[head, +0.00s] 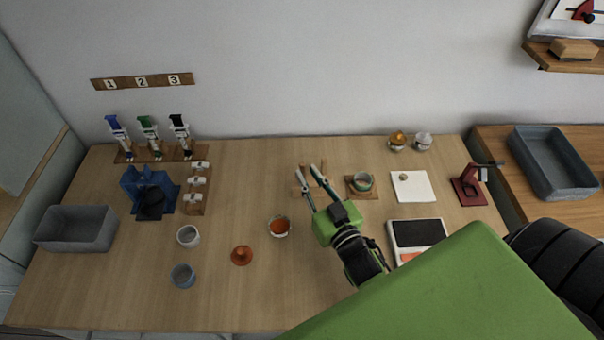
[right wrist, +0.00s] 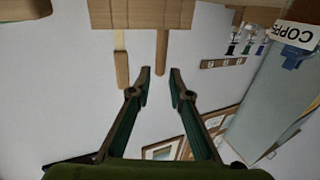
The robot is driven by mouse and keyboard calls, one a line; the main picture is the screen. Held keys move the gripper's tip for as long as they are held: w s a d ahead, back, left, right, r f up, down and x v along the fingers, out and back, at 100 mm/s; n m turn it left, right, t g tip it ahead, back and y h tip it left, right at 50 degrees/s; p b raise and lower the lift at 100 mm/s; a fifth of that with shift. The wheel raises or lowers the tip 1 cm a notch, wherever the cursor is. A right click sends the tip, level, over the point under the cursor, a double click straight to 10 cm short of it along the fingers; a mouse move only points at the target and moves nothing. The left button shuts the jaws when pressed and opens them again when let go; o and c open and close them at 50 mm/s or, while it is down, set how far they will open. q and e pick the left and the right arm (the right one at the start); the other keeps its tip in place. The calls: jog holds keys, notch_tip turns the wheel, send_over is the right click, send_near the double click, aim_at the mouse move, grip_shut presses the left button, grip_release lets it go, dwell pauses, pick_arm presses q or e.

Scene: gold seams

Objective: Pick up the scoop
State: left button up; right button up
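My right gripper (head: 308,178) is open over a small wooden stand (head: 297,191) at the back middle of the table and partly hides it. In the right wrist view, the open fingertips (right wrist: 160,76) are on either side of the end of a plain round wooden handle (right wrist: 162,48), with gaps showing. A second wooden handle (right wrist: 122,68) with a paler neck sits beside it, outside the fingers. Both handles stick out from a wooden block (right wrist: 140,14). I cannot tell which handle belongs to the scoop; no scoop bowl shows. My left gripper is not in view.
A wooden coaster with a ringed cup (head: 363,182) stands just right of the gripper. A white pad (head: 412,187), a scale (head: 418,233) and a red clamp (head: 468,186) are further right. An orange-filled bowl (head: 279,226) lies front left. The front table edge is clear.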

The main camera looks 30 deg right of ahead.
aim_at(303, 168)
jog(key=w, duration=0.4)
jog(key=shift+w+d+p, duration=0.1)
jog(key=shift+w+p, duration=0.15)
jog(key=shift+p, duration=0.1)
grip_shut()
